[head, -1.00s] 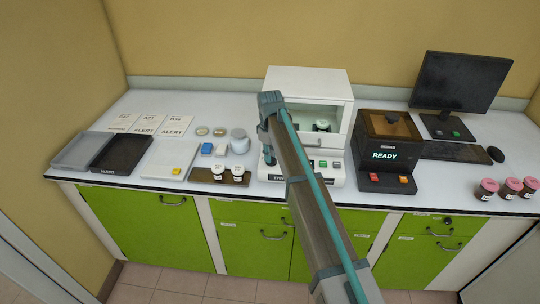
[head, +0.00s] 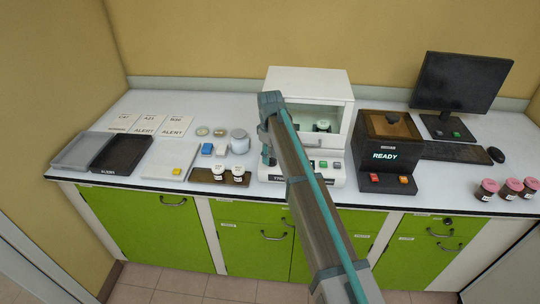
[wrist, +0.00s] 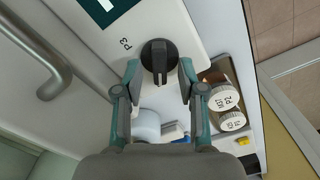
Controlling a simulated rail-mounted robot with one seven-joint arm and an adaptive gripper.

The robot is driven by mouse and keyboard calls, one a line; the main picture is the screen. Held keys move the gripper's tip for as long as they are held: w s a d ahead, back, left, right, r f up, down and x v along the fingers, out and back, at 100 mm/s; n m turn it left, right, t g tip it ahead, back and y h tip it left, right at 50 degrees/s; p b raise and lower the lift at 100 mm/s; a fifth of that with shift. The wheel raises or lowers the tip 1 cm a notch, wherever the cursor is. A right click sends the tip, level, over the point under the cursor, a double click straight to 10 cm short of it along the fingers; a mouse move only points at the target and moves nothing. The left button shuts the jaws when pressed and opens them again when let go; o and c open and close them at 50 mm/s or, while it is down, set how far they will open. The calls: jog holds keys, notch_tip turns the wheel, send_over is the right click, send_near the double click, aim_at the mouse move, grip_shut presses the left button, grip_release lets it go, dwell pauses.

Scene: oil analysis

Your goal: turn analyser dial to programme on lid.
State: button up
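The white analyser (head: 310,85) stands at the back middle of the bench. Its black dial (wrist: 159,60) shows in the wrist view with a raised grip bar and a "P3" mark beside it; in the head view my arm hides the dial. My gripper (wrist: 160,68) is open, with one finger on each side of the dial and gaps visible between them. Two dark jars with white lids (head: 218,171) stand on a brown holder left of my gripper. In the wrist view one lid (wrist: 223,99) seems to read "M27 P2".
A dark "READY" unit (head: 385,155) stands right of the analyser. A chrome handle (wrist: 50,80) runs near the gripper in the wrist view. A white pad (head: 168,160), trays (head: 75,150) and several pink-lidded jars (head: 488,188) are farther off.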

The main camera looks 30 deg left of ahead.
notch_tip(320, 180, up, 12)
dwell(0.6)
